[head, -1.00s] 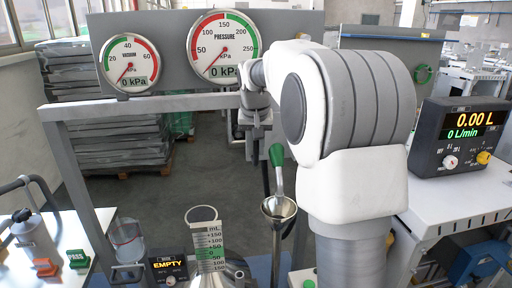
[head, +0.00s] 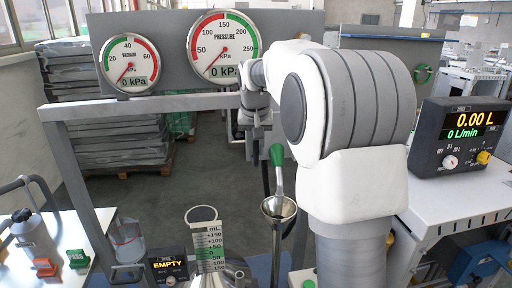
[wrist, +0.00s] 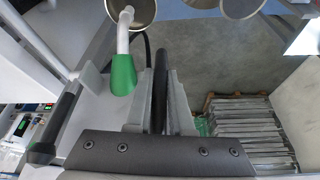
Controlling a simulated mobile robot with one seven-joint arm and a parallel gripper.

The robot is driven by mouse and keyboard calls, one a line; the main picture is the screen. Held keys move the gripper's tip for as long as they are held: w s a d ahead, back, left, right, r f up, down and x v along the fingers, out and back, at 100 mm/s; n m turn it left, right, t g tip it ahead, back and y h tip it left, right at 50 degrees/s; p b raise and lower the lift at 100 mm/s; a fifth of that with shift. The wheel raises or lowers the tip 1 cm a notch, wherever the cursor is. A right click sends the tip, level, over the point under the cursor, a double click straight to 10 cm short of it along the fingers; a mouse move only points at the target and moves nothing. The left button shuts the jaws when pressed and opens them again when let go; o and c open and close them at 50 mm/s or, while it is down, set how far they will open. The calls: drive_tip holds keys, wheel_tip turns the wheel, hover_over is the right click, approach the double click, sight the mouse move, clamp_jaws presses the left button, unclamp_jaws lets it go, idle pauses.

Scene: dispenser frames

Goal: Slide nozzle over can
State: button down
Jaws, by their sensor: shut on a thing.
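The can (head: 211,254) is a silver conical vessel at the bottom of the head view, with an mL scale on its neck and a round open mouth (head: 203,213). My gripper (head: 257,132) is above and to the right of the can's mouth, partly hidden by my arm. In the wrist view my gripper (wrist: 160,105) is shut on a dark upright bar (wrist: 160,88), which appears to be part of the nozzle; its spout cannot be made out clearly. The nozzle appears apart from the can.
A gauge panel (head: 176,60) stands behind. A flow meter (head: 458,136) is on the right bench.

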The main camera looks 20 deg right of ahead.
drive_tip(key=w+a+p, duration=0.2)
drive_tip(key=a, duration=0.9)
drive_tip(key=w+a+p, duration=0.2)
drive_tip(key=w+a, duration=0.1)
drive_tip(key=a, duration=0.9)
drive_tip(key=shift+a, duration=0.25)
drive_tip(key=shift+r, duration=0.1)
drive_tip(key=c, duration=0.8)
unclamp_jaws()
drive_tip(key=shift+s, duration=0.1)
drive_tip(key=v, duration=1.7)
drive_tip(key=shift+s, duration=0.2)
drive_tip(key=shift+r, duration=0.1)
